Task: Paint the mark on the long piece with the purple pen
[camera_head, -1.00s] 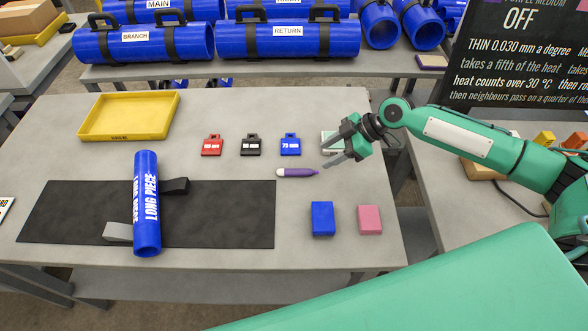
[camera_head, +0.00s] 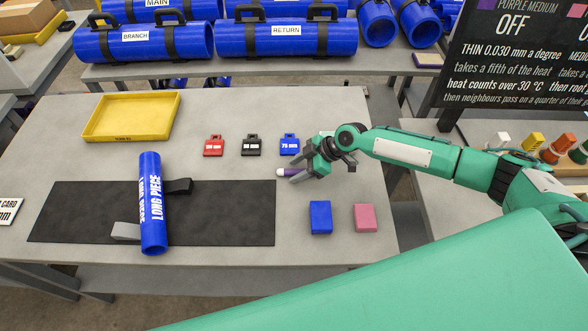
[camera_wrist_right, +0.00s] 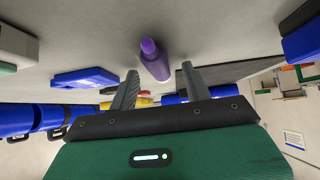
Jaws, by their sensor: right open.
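The long piece (camera_head: 152,205) is a blue pipe lettered LONG PIECE, lying across a black mat (camera_head: 225,212) between a black block and a grey block. No mark on it can be made out. The purple pen (camera_head: 287,172) lies on the table right of the mat, its white end showing and the rest hidden by my right gripper (camera_head: 296,169). In the right wrist view the pen (camera_wrist_right: 154,60) lies just beyond and between the two open fingers, which do not grip it. My left gripper is not in view.
Red (camera_head: 214,146), black (camera_head: 251,146) and blue (camera_head: 289,145) tags lie behind the pen. A blue block (camera_head: 320,217) and a pink block (camera_head: 366,218) lie in front. A yellow tray (camera_head: 131,135) stands at the back left.

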